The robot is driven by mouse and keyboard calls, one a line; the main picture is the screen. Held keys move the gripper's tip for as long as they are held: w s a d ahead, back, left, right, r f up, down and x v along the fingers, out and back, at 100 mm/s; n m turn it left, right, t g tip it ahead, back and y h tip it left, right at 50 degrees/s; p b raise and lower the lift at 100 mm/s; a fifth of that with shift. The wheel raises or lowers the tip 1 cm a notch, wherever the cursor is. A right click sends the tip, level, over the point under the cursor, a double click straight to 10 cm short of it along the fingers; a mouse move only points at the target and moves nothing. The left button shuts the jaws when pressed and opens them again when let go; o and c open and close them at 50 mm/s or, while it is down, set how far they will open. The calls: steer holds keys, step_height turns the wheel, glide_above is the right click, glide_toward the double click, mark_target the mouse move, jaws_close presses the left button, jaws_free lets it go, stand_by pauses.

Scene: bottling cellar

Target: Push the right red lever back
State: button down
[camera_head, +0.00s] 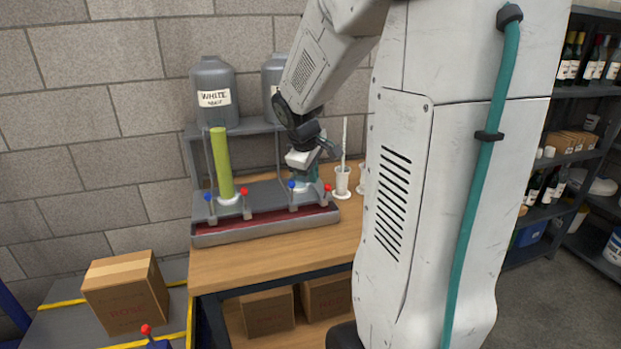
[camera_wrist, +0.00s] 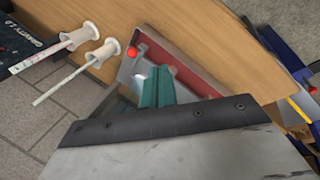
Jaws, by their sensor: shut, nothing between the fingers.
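The filling machine (camera_head: 265,227) stands on the wooden bench, with blue and red knobbed levers along its front. The right red lever (camera_head: 327,188) is at its right end, roughly upright. My gripper (camera_head: 312,178) is low over the machine, just behind and left of that lever's knob; contact cannot be told. In the wrist view my teal fingers (camera_wrist: 155,88) are shut and empty, and a red knob (camera_wrist: 132,52) shows just beyond them. The right blue lever (camera_head: 292,185) is left of my gripper. The left red lever (camera_head: 244,191) stands further left.
Grey tanks, one labelled WHITE (camera_head: 214,92), sit behind. White cups with sticks (camera_head: 342,180) stand right of the machine. A cardboard box (camera_head: 127,292) is at lower left. The bench front (camera_head: 270,262) is clear.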

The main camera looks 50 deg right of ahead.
mark_target(326, 192)
steer(key=w+d+f, duration=0.2)
steer(key=d+f, duration=0.5)
steer(key=f, duration=0.1)
steer(key=shift+r, duration=0.1)
stand_by(0.4)
